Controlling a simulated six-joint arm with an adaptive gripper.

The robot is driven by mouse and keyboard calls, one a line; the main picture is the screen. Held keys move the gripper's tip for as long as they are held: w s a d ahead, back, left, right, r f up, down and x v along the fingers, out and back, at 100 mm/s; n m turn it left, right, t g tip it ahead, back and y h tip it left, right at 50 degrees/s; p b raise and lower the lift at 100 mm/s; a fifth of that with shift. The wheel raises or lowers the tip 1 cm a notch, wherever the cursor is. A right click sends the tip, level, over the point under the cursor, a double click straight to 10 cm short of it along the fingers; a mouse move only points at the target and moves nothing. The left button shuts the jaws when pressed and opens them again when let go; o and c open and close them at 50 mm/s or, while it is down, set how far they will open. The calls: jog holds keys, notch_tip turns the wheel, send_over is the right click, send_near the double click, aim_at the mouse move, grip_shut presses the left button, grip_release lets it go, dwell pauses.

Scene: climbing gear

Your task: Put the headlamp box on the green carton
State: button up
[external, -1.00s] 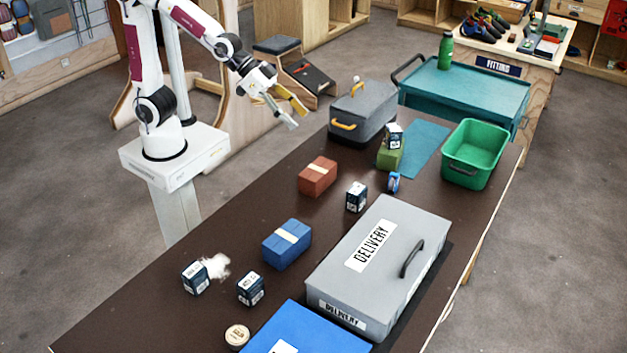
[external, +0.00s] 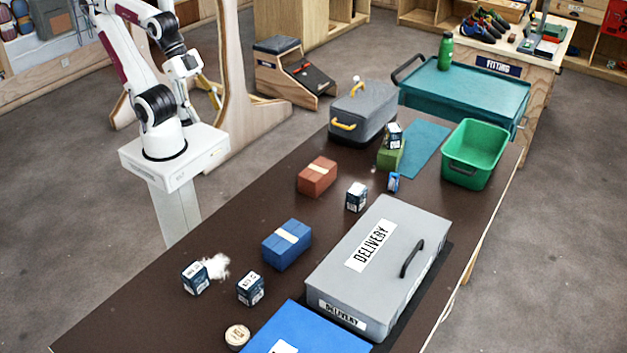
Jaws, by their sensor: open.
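A small dark blue and white box (external: 394,135), which looks like the headlamp box, sits on top of the green carton (external: 390,159). Its print is too small to read. Similar small boxes stand apart on the brown table: one in the middle (external: 356,197) and two at the near left (external: 195,278) (external: 250,288). My gripper (external: 208,90) is up at the left, beyond the table's edge and well away from the carton. It is open, nothing shows in it, and its fingers are partly hidden by the wrist.
A grey delivery case (external: 390,255) and a blue lid (external: 315,335) fill the near right. Red (external: 317,177) and blue (external: 285,246) blocks stand mid-table. A grey case (external: 362,112), a teal mat (external: 425,140) and a green bin (external: 475,155) surround the carton.

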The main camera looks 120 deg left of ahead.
jog(key=s, duration=0.2)
jog(key=shift+s+d+f, duration=0.15)
jog(key=shift+s+f, duration=0.15)
jog(key=shift+s, duration=0.1)
